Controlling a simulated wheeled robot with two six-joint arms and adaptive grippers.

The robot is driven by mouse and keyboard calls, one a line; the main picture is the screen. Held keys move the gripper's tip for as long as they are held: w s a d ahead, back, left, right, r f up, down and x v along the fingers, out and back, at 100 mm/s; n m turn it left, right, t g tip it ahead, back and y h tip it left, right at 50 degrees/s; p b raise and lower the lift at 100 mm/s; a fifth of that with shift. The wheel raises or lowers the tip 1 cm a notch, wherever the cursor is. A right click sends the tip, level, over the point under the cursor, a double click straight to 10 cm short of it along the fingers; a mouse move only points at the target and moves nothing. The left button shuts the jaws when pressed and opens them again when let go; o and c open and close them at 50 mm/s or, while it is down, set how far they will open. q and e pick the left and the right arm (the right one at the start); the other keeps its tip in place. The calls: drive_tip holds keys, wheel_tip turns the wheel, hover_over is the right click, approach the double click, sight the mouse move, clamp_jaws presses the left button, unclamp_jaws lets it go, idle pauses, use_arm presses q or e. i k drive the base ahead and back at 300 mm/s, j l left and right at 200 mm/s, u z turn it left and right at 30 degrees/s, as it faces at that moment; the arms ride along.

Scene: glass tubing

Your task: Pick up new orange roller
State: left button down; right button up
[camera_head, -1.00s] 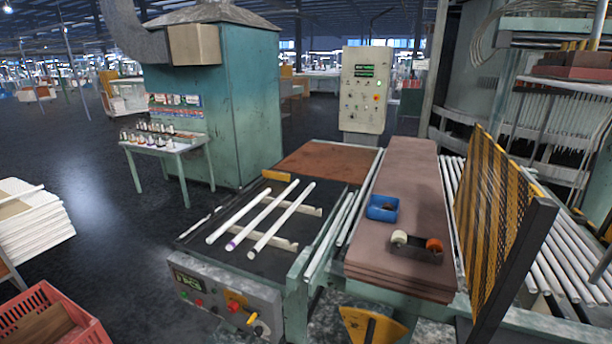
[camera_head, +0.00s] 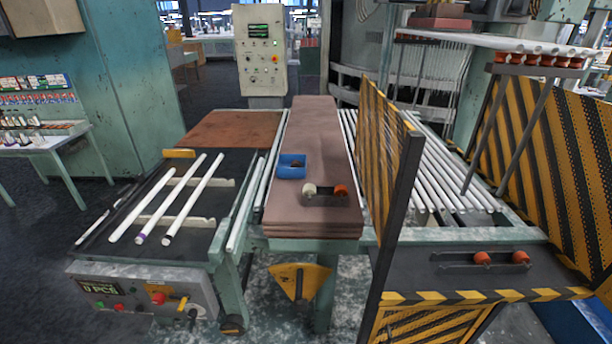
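An orange roller (camera_head: 341,190) sits at the right end of a small dark tray (camera_head: 325,201) on the brown padded bench. A pale cream roller (camera_head: 309,190) sits at the tray's left end. Two more orange rollers (camera_head: 482,258) lie in another dark holder (camera_head: 450,263) on the black surface behind the yellow-black striped edge at the right. Several orange rollers (camera_head: 530,59) also stand in a row on a raised stand at the top right, below white glass tubes. Neither of my grippers is in view.
A blue bin (camera_head: 291,166) stands on the bench (camera_head: 312,217) behind the small tray. A yellow-black mesh guard (camera_head: 388,165) rises just right of the bench. White tubes (camera_head: 182,205) lie on the black machine top at the left. Dark floor (camera_head: 110,240) is open at the far left.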

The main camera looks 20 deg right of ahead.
sight(340, 190)
drive_tip(key=j+z, duration=0.15)
drive_tip(key=z, duration=0.3)
drive_tip(key=i+j+z, duration=0.1)
drive_tip(key=z, duration=0.35)
drive_tip(key=j+z, duration=0.25)
drive_tip(key=z, duration=0.2)
